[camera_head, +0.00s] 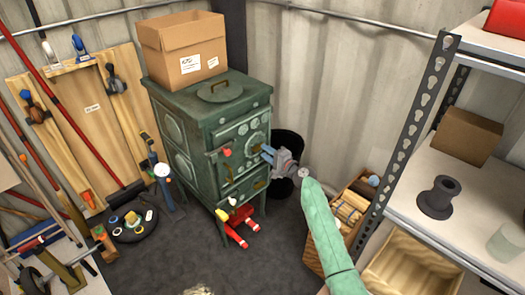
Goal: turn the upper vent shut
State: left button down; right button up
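The green stove (190,150) stands against the corrugated wall, its front facing right. Its upper door carries a small round vent (255,123) among other round fittings; its exact setting is too small to tell. A red-knobbed handle (227,152) sticks out at the door's left edge. My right gripper (265,154) is at the stove's front, below and right of the upper vent, pointing left. Its two fingers look apart, with nothing seen between them. Whether it touches the stove cannot be told. My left gripper is not in view.
A cardboard box (182,50) sits on the stove top beside a round lid (220,91). A black bin (288,145) stands behind my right gripper. Red-handled items (236,232) lie by the stove's foot. A metal shelf (440,215) stands right.

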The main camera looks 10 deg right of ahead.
jog(key=v, duration=0.4)
jog(key=shift+s+d, duration=0.1)
jog(key=shift+s, duration=0.15)
